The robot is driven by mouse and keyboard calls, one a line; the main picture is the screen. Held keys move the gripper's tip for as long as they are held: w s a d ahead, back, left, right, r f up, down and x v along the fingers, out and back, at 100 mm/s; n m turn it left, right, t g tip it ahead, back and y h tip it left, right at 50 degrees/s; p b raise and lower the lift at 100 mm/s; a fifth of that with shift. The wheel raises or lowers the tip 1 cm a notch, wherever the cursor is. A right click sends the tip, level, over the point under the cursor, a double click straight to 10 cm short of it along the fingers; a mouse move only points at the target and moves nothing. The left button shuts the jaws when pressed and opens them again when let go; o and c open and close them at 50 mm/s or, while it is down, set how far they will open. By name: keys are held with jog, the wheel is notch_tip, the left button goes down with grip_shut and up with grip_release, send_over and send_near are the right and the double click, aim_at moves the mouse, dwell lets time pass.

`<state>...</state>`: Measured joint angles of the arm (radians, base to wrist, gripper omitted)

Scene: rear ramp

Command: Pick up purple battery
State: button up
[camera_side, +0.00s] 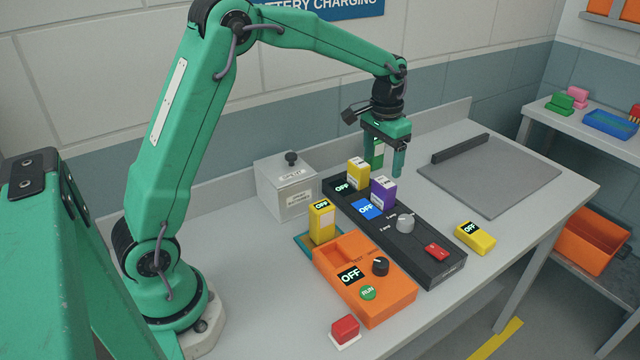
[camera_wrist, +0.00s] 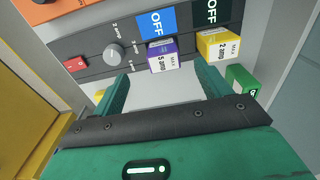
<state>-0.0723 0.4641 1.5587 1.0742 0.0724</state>
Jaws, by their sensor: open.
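The purple battery (camera_side: 383,194) stands upright in the dark charger (camera_side: 432,265), beside its lit blue OFF display. In the wrist view the purple battery (camera_wrist: 162,47) shows its white "5 amp" label, ahead of the gap between my fingers. My gripper (camera_side: 386,162) is open and empty, pointing down behind and above the purple battery, apart from it. Its two green fingers also show in the wrist view (camera_wrist: 160,88). A yellow battery (camera_side: 357,173) stands in the charger to the left of the purple one, close to my gripper; its label reads "2 amp" in the wrist view (camera_wrist: 218,45).
A green battery (camera_wrist: 243,82) is close beside my right finger in the wrist view. An orange tester (camera_side: 385,290), another yellow battery (camera_side: 321,222), a grey box (camera_side: 287,190) and a loose yellow battery (camera_side: 475,238) surround the charger.

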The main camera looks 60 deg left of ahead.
aim_at(385, 182)
jog(key=shift+w+a+f+g, duration=0.15)
jog(key=shift+w+f, duration=0.4)
jog(key=shift+f, duration=0.3)
jog(key=shift+w+a+f+g, duration=0.1)
jog(key=shift+w+f+g, duration=0.05)
jog(key=shift+w+f, duration=0.55)
jog(key=shift+s+f, duration=0.15)
jog(key=shift+f, duration=1.25)
jog(key=shift+d+f, duration=0.1)
jog(key=shift+f, duration=2.5)
jog(key=c, duration=1.3)
jog(key=shift+r, duration=0.15)
